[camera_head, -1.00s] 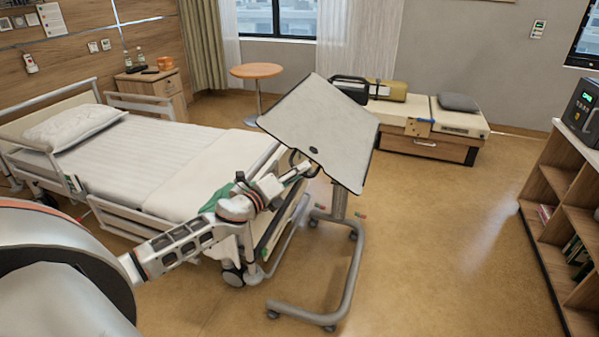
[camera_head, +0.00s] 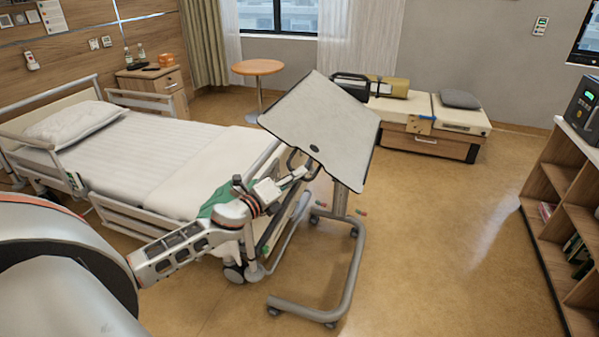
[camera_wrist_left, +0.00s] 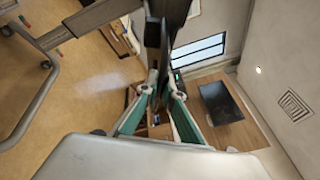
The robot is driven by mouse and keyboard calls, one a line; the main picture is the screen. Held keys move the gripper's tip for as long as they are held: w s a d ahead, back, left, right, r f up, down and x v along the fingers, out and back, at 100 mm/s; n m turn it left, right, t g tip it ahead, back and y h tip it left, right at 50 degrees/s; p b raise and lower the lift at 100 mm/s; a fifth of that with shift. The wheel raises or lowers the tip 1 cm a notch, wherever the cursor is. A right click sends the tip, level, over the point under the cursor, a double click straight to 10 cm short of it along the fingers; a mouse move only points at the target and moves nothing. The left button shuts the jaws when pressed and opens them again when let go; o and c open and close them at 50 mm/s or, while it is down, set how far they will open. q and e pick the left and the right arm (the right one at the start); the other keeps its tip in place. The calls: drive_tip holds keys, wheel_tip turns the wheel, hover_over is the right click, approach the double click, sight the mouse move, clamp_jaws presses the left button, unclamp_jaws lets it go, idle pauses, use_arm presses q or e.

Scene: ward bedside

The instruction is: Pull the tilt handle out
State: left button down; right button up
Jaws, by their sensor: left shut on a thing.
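The tilt handle (camera_head: 291,159) is a dark bent bar at the left edge of the overbed table's tilted grey top (camera_head: 325,120). My left gripper (camera_head: 303,173) is at this edge, below the top, and is shut on the handle. The exact contact is small and partly hidden in the head view. In the left wrist view, the green-sided fingers (camera_wrist_left: 160,92) converge around a dark part in the middle. My right gripper is not in view.
The bed (camera_head: 140,155) stands close on the left, beside my left arm. The table's tubular base (camera_head: 350,285) stands on the floor in front. A shelf unit (camera_head: 548,190) is at the right. Open floor lies between the table and the shelf.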

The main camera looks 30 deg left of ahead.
use_arm(q)
drive_tip(key=shift+s+d+f, duration=0.1)
drive_tip(key=shift+f, duration=0.1)
drive_tip(key=c, duration=2.4)
unclamp_jaws()
drive_tip(key=shift+o, duration=1.2)
drive_tip(key=shift+s+r, duration=0.15)
drive_tip(key=s+a, duration=0.1)
drive_tip(key=s, duration=1)
drive_tip(key=shift+s+a, duration=0.4)
